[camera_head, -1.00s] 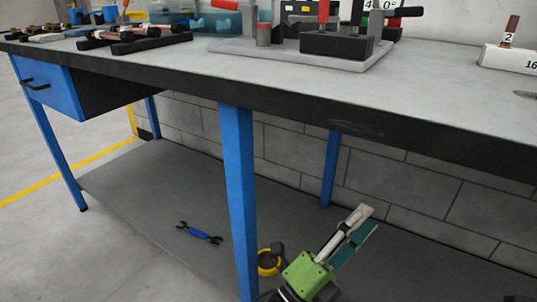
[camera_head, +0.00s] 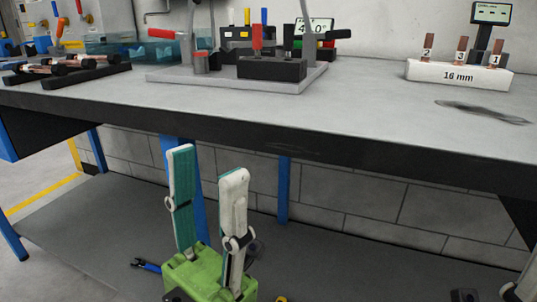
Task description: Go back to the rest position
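My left gripper (camera_head: 208,165) stands upright in front of the workbench (camera_head: 300,145), low in the picture. Its green body is at the bottom, and its two pale fingers with teal pads point up. The fingers are apart with nothing between them. The fingertips overlap the bench's dark front edge and a blue leg in the picture, so the exact gap to the bench is hard to judge. At the lower right edge, a pale and dark piece (camera_head: 522,288), probably part of my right gripper, is mostly cut off; its opening is hidden.
On the bench are a grey fixture plate (camera_head: 215,82) with black and red parts, copper tubes on a black rack (camera_head: 75,75) at left, and a white "16 mm" block (camera_head: 458,75) holding three numbered copper pieces. A lower shelf (camera_head: 100,225) has a blue tool (camera_head: 146,265).

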